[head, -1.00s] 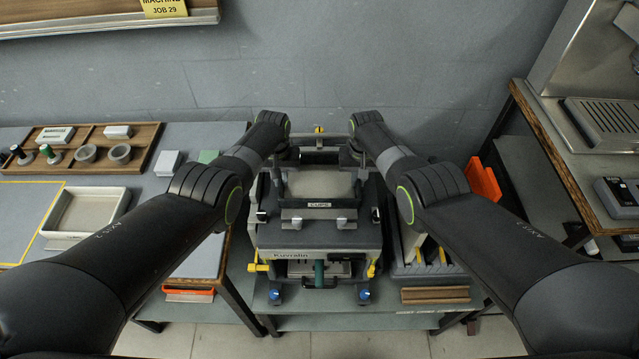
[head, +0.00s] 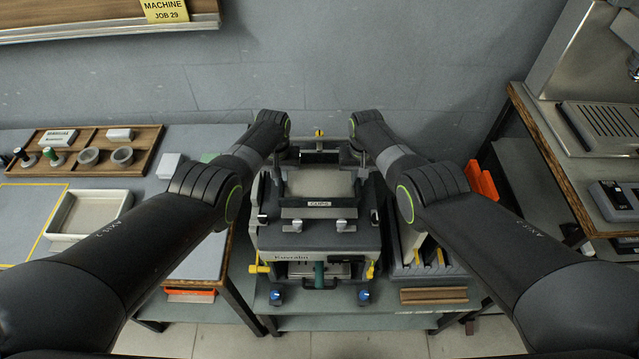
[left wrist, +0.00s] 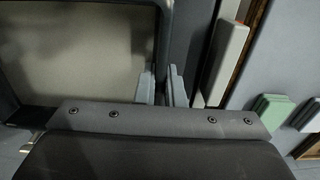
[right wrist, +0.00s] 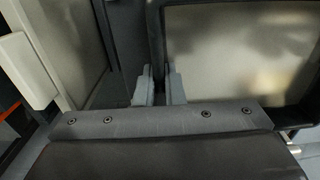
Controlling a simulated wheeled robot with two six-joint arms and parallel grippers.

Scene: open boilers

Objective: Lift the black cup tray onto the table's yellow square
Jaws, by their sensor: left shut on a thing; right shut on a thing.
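The black cup tray (head: 292,212), with a CUPS label on its front, is above the top of the coffee machine (head: 310,240) in the head view. It looks level. My left gripper (head: 282,160) is shut on its left wall, and my right gripper (head: 356,160) is shut on its right wall. The fingers (left wrist: 160,88) hold the rim in the left wrist view; the right fingers (right wrist: 159,88) do the same in the right wrist view. The yellow square (head: 50,222) is an outline on the left table, partly out of view.
A white tray (head: 62,237) sits by the square's right edge. A wooden tray (head: 150,150) with cups and small items stands behind it. A wooden-edged counter (head: 545,140) is at the right. An upper shelf (head: 100,28) hangs at top left.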

